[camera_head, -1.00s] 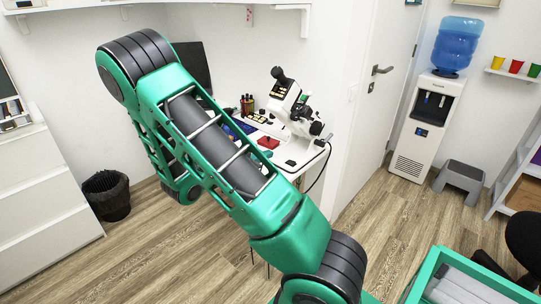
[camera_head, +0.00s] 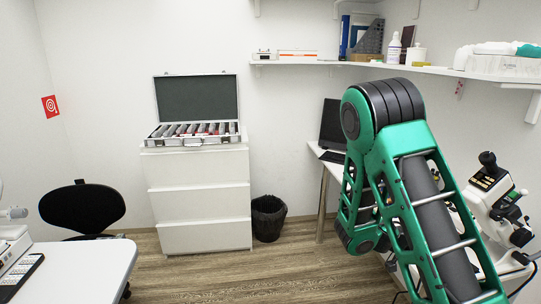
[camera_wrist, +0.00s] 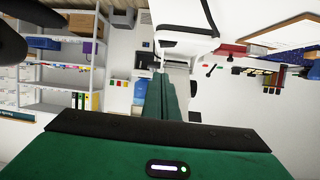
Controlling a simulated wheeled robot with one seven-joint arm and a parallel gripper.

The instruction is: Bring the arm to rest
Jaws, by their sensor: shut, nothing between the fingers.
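My green and black arm (camera_head: 425,200) rises bent on the right side of the head view, with its dark elbow joint at the top. It hides part of the desk and of the white instrument behind it. My gripper is outside the head view. In the wrist view my gripper (camera_wrist: 165,77) shows its green fingers together, shut and empty, pointing away from the camera. No object is touching the fingers there.
A white drawer unit (camera_head: 202,220) carries an open case (camera_head: 193,140). A black bin (camera_head: 268,218) stands beside it. A wall shelf (camera_head: 400,68) runs above the arm. A white table (camera_head: 75,270) and black chair (camera_head: 82,208) are at left. Floor between is clear.

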